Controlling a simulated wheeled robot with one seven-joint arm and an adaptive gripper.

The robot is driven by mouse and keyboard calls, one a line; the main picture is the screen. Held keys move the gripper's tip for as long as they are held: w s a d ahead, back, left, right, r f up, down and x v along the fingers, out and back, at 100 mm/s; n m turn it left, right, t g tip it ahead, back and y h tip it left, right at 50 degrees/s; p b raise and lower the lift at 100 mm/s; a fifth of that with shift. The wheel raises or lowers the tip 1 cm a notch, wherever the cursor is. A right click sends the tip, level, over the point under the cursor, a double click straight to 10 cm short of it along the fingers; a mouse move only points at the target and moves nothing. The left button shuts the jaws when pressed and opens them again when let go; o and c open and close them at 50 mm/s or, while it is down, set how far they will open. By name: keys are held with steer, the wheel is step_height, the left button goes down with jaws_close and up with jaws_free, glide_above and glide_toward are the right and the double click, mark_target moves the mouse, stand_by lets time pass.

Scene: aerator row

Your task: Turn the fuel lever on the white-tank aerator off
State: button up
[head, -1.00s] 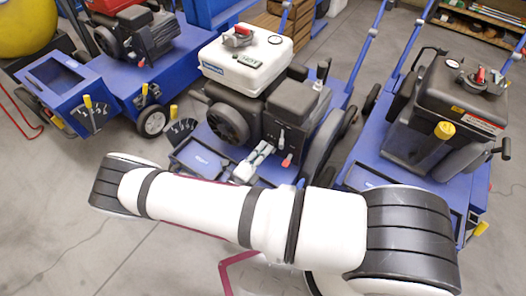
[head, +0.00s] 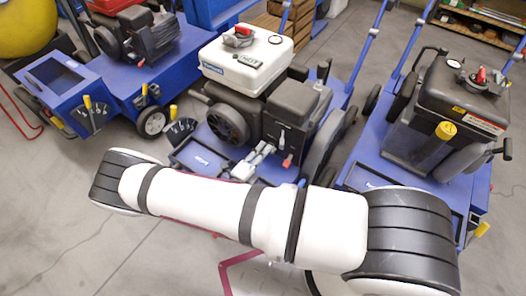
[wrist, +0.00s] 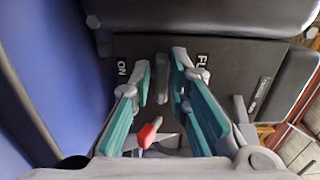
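The white-tank aerator (head: 247,62) stands in the middle of the head view, with a black engine and a dark control panel. In the wrist view the panel (wrist: 225,68) carries "ON" and part of a word starting "FU". A grey lever (wrist: 161,88) stands out between these markings. My gripper (wrist: 161,66) is open, with one teal-padded finger on each side of the lever; contact cannot be told. A red-tipped lever (wrist: 148,134) shows lower, between the fingers. In the head view my gripper (head: 262,152) is small beside the panel, and my arm hides the front below.
The white-tank machine's blue deck (head: 200,160) lies beside my gripper. Open concrete floor (head: 60,195) is at the front left.

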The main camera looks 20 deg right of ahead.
steer(key=shift+o, duration=0.5)
steer(key=v, duration=1.2)
